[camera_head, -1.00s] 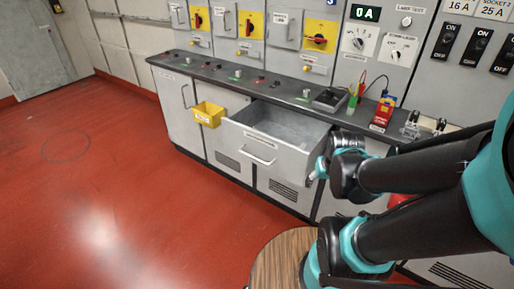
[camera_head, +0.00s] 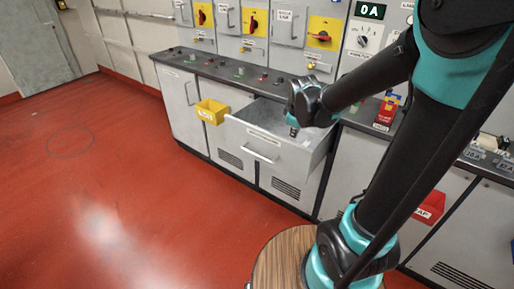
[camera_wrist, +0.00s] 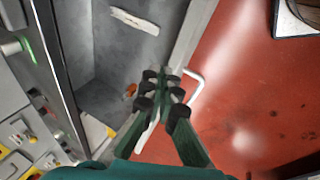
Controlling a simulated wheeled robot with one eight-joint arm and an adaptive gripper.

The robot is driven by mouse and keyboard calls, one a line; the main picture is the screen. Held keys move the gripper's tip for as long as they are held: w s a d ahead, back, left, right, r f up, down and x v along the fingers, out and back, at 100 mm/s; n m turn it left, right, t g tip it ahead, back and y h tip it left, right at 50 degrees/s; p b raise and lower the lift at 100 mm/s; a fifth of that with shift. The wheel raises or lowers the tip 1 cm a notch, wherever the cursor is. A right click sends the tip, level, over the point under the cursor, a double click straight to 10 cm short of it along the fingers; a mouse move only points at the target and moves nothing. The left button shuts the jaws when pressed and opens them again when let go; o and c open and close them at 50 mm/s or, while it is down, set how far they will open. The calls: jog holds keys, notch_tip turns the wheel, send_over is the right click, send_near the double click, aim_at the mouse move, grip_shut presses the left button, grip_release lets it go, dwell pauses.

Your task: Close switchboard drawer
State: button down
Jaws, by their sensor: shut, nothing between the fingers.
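The switchboard drawer (camera_head: 270,148) is pulled out of the grey cabinet under the counter, its inside showing from above. Its bar handle (camera_head: 258,156) is on the front panel; a pale handle (camera_wrist: 192,88) also shows in the wrist view beside the fingers. My gripper (camera_head: 293,131) is over the right part of the open drawer, pointing down. In the wrist view my gripper (camera_wrist: 164,80) has its fingers together and empty, near the drawer's front edge. Whether they touch it I cannot tell. A white strip (camera_wrist: 135,20) and a small orange item (camera_wrist: 131,91) show within the drawer area.
The counter (camera_head: 207,68) with switches runs behind the drawer. A round wooden top (camera_head: 277,262) stands in front. The red floor at left is clear.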

jog(key=w+a+f+n+g, duration=0.1)
jog(key=w+a+n, duration=0.2)
jog(key=a+n, duration=0.6)
jog(key=n+h, duration=0.2)
jog(key=n, duration=0.6)
send_near(257, 147)
jog(key=f, duration=0.2)
jog(key=d+f, duration=0.1)
jog(key=f, duration=0.1)
jog(key=d+f, duration=0.1)
jog(key=f, duration=0.1)
jog(key=shift+w+f, duration=0.25)
jog(key=shift+f, duration=0.15)
jog(key=w+d, duration=0.7)
jog(key=w, duration=0.3)
jog(key=w+d, duration=0.7)
jog(key=w, duration=0.4)
jog(key=shift+w+d+r, duration=0.15)
jog(key=shift+w+d, duration=0.05)
